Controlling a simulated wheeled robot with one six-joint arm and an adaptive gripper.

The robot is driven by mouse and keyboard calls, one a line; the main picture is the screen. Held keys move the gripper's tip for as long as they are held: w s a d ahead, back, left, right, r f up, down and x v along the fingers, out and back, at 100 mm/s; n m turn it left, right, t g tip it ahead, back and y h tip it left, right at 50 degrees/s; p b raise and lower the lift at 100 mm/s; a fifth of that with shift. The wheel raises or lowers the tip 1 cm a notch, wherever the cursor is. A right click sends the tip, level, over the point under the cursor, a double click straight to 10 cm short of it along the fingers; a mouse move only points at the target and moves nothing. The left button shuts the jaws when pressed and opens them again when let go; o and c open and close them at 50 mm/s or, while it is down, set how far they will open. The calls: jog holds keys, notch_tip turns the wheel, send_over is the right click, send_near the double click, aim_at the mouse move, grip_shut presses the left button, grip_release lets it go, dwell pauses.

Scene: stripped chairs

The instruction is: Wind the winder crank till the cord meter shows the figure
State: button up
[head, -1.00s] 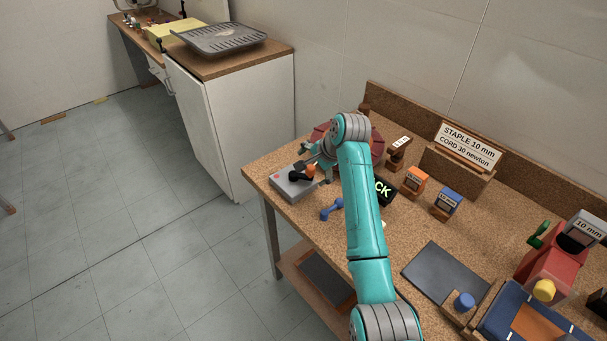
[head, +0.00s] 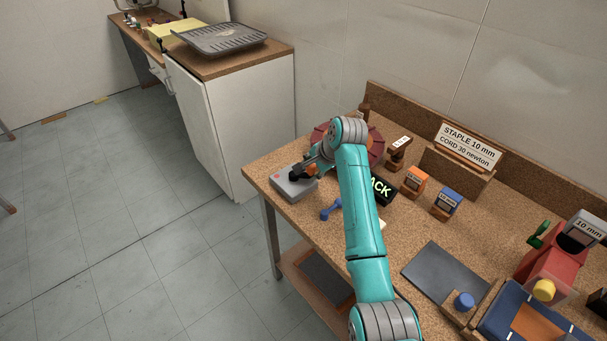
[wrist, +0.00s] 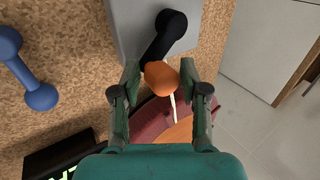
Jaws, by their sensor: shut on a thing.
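The winder is a grey box (head: 290,189) at the left end of the bench. Its black crank arm (wrist: 163,40) runs from a hub on the box to an orange knob (wrist: 161,77). My gripper (wrist: 161,82) is shut on the orange knob, one finger on each side of it in the wrist view. In the head view my gripper (head: 311,170) is partly hidden by my arm. A pale cord shows below the knob in the wrist view, over a red round thing (wrist: 150,115). A black display (head: 383,189) is partly covered by my arm and shows "ACK".
A blue dumbbell-shaped thing (head: 331,209) lies beside the winder. An orange block (head: 414,180) and a blue block (head: 447,203) stand right of the display. A sign (head: 468,146) reads "STAPLE 10 mm, CORD 30 newton". A dark mat (head: 445,273) and a red stapler-like device (head: 551,274) are further right.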

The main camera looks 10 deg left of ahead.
jog(key=shift+s+a+f+m+t, duration=0.1)
jog(key=shift+s+a+m+t, duration=0.3)
jog(key=shift+m, duration=0.3)
jog(key=s+m, duration=0.1)
jog(key=m+t+h, duration=0.1)
jog(key=m, duration=0.1)
jog(key=shift+s+a+h, duration=0.2)
jog(key=shift+s+h, duration=0.1)
jog(key=shift+s, duration=0.1)
jog(key=shift+s+a+m+h, duration=0.3)
jog(key=shift+a+m+h, duration=0.1)
jog(key=shift+m, duration=0.4)
jog(key=m+h, duration=0.1)
jog(key=s+m, duration=0.1)
jog(key=m, duration=0.1)
jog(key=shift+a+m+t+h, duration=0.3)
jog(key=shift+a+t+h, duration=0.05)
jog(key=shift+t+h, duration=0.05)
